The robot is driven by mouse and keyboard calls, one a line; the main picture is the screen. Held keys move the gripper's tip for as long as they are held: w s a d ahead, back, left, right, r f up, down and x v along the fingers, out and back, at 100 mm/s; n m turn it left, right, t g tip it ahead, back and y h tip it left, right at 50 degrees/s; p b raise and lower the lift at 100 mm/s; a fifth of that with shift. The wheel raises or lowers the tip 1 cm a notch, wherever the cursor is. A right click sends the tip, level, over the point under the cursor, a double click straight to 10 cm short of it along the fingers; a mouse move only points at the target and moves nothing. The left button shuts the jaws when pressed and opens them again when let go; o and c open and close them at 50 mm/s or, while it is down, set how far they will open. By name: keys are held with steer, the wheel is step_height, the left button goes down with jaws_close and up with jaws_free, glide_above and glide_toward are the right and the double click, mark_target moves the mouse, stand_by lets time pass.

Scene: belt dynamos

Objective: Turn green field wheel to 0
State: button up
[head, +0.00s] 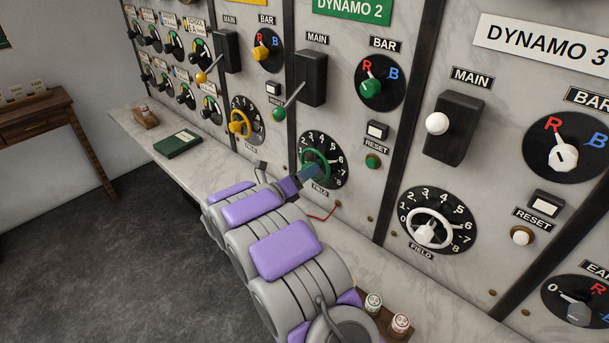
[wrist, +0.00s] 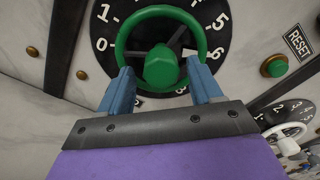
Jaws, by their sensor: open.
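The green field wheel (head: 313,158) is on a black numbered dial (head: 329,180) under the DYNAMO 2 panel. In the wrist view its green rim and central hub (wrist: 162,70) fill the upper middle. A white mark beside the hub points right, toward about 5 or 6; the exact reading is unclear. My gripper (wrist: 160,68) is open, with its blue fingers apart at the lower left and lower right of the rim, the hub between them. Contact with the rim cannot be told. In the head view my gripper (head: 306,174) covers part of the wheel's lower side.
A yellow wheel (head: 239,123) is to the left and a white wheel (head: 429,229) to the right. A green-knobbed lever (head: 279,114) sticks out above left. A marble ledge (head: 180,170) runs below, bearing a green book (head: 178,144) and small jars (head: 374,304).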

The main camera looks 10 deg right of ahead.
steer(key=shift+w+d, duration=0.1)
steer(key=c, duration=1)
